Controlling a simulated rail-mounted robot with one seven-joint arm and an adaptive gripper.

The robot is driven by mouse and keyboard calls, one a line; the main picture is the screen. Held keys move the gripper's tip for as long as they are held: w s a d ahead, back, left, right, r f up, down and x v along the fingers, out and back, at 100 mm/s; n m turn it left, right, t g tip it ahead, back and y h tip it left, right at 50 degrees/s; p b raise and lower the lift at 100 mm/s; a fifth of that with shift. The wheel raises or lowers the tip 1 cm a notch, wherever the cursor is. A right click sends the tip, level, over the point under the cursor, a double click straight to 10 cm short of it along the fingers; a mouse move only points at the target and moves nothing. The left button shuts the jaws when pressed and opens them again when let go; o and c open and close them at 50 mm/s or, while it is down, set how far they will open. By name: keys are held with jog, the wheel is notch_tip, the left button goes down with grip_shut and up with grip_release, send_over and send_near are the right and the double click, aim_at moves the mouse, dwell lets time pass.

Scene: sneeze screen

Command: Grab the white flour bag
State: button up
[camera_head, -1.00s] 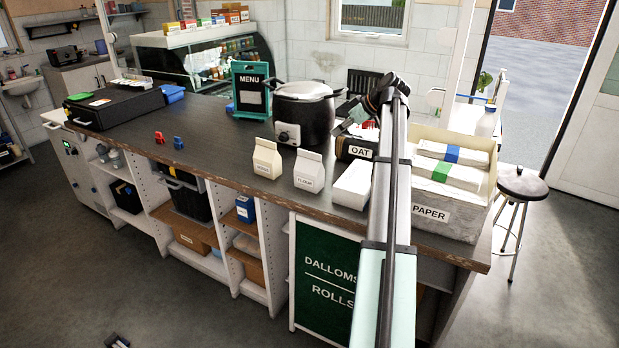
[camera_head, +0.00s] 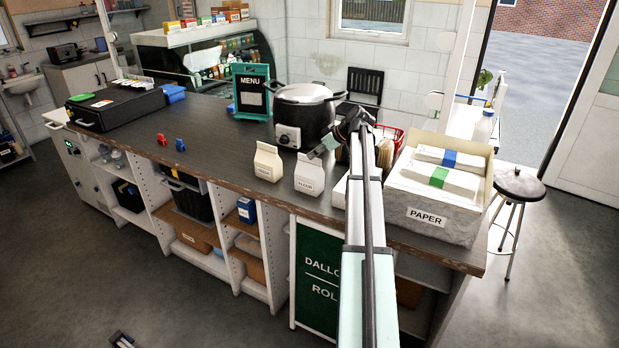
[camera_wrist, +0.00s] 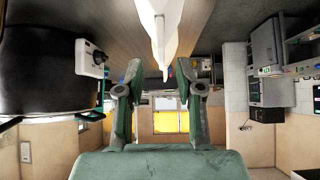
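The white flour bag (camera_head: 309,175) stands upright on the counter, its label facing the front edge. My gripper (camera_head: 322,150) is just right of its top in the head view. In the wrist view, which looks upside down, my gripper (camera_wrist: 157,72) is open, with a gap between its two green fingers. The white bag (camera_wrist: 162,25) shows beyond the fingertips, its peaked top pointing down toward the gap. I see no clear contact between fingers and bag.
A cream carton (camera_head: 268,162) stands left of the bag. A black cooker (camera_head: 302,115) is close behind, and it fills the left of the wrist view (camera_wrist: 45,65). A paper box (camera_head: 440,195) is to the right. The counter (camera_head: 215,145) is largely clear farther left.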

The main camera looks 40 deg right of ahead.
jog(key=p+x, duration=0.1)
jog(key=x, duration=0.3)
jog(key=shift+f+p, duration=0.1)
jog(key=shift+p, duration=0.25)
grip_shut()
notch_tip(320, 180, up, 20)
jog(key=b, duration=0.5)
jog(key=shift+b, duration=0.35)
